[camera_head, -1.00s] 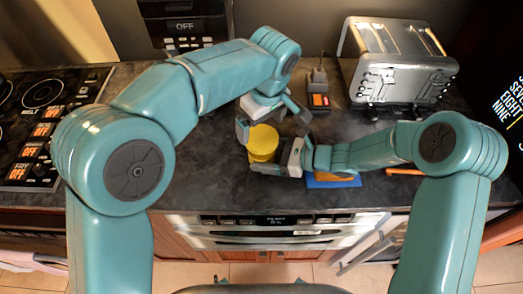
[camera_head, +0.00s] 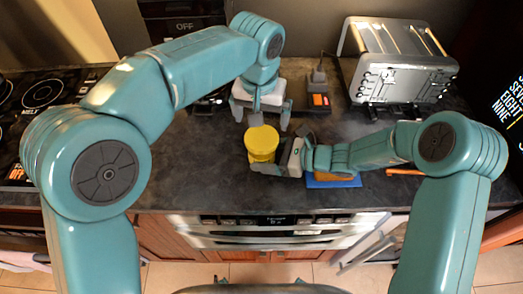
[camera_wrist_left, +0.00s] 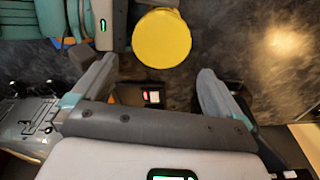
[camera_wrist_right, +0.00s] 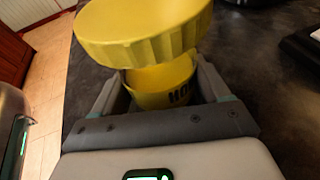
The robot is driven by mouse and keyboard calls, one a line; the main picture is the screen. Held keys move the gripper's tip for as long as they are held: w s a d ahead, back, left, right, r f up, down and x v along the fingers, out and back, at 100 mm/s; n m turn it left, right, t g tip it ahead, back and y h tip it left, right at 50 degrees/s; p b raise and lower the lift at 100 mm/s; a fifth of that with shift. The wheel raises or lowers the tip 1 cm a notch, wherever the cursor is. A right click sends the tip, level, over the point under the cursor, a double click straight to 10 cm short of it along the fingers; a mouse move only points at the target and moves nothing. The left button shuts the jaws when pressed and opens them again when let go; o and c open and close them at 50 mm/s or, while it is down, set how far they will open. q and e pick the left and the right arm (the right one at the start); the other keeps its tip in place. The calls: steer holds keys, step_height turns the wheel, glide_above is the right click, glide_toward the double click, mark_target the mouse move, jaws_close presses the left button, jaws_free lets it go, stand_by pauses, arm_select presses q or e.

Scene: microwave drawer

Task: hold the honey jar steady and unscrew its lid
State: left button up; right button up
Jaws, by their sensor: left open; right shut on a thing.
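The honey jar is yellow, with a wide ribbed yellow lid (camera_head: 262,139) on top. It stands upright on the dark counter in the head view. My right gripper (camera_head: 268,168) is shut on the jar body from the right. In the right wrist view the jar body (camera_wrist_right: 165,85) with dark lettering sits between the fingers, below the lid (camera_wrist_right: 140,30). My left gripper (camera_head: 262,122) is open and empty, pointing down just behind the jar. In the left wrist view the lid (camera_wrist_left: 162,38) lies beyond the open fingers, not between them.
A silver toaster (camera_head: 400,62) stands at the back right. A small dark device with orange switches (camera_head: 319,99) is behind the jar. A blue sponge-like item (camera_head: 333,181) lies under my right arm. The stove (camera_head: 40,95) is at left. The counter's front edge is close to the jar.

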mark_target(260, 137)
arm_select(q)
steer(key=m, duration=0.3)
steer(key=shift+r, duration=0.2)
steer(key=shift+f, duration=3.75)
steer(key=c, duration=0.9)
steer(key=n, duration=0.7)
steer(key=shift+y, duration=0.3)
steer(key=n+y, duration=0.1)
steer(key=n, duration=0.5)
steer(key=shift+a+n, duration=0.1)
steer(key=shift+n, duration=0.2)
steer(key=shift+w+r, duration=0.1)
steer(key=shift+r, duration=0.05)
